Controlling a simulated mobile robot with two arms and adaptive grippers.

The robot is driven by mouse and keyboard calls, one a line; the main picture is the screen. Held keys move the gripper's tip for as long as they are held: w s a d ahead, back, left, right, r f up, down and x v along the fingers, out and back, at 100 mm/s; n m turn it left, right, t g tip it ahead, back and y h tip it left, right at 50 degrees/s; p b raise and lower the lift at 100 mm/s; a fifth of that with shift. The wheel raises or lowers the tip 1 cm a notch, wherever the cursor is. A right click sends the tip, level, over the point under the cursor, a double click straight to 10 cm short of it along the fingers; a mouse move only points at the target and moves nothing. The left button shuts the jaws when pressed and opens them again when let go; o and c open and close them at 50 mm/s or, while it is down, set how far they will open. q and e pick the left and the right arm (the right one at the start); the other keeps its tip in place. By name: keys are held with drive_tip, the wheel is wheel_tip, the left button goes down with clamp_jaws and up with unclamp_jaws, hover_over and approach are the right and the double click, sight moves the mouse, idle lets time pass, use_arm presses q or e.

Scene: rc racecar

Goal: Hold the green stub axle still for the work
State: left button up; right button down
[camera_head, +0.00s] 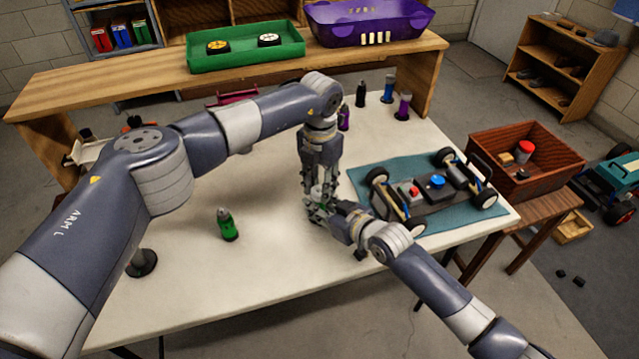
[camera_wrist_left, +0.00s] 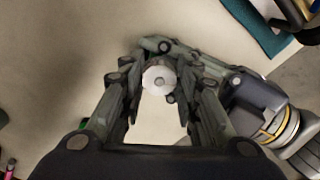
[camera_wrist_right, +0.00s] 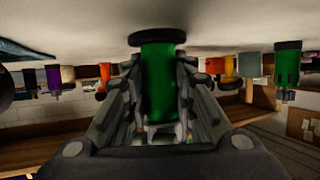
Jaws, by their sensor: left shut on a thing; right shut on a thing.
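The green stub axle (camera_wrist_right: 160,85) stands upright between the fingers of my right gripper (camera_wrist_right: 160,110), with its black round foot (camera_wrist_right: 165,36) at the white table. The right wrist picture is upside down. My right gripper (camera_head: 338,215) comes in low from the right and is shut on the axle's green body. My left gripper (camera_head: 318,192) points down from above at the same spot. In the left wrist view its fingers (camera_wrist_left: 160,88) are shut around a pale grey round piece (camera_wrist_left: 159,79). In the head view the grippers mostly hide the axle.
An RC car chassis (camera_head: 425,192) sits on a teal mat (camera_head: 375,168) to the right. A green bottle-like piece (camera_head: 227,224) stands front left on the white table (camera_head: 260,280). Several coloured pieces, including a purple one (camera_head: 404,105), stand behind. A red-brown crate (camera_head: 522,185) is at right.

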sight(320, 189)
use_arm(q)
drive_tip(key=shift+s+m, duration=0.1)
drive_tip(key=shift+m, duration=1.8)
drive_tip(key=o, duration=1.1)
drive_tip(key=shift+r, duration=0.1)
wheel_tip(320, 189, up, 12)
drive_tip(key=shift+f, duration=0.1)
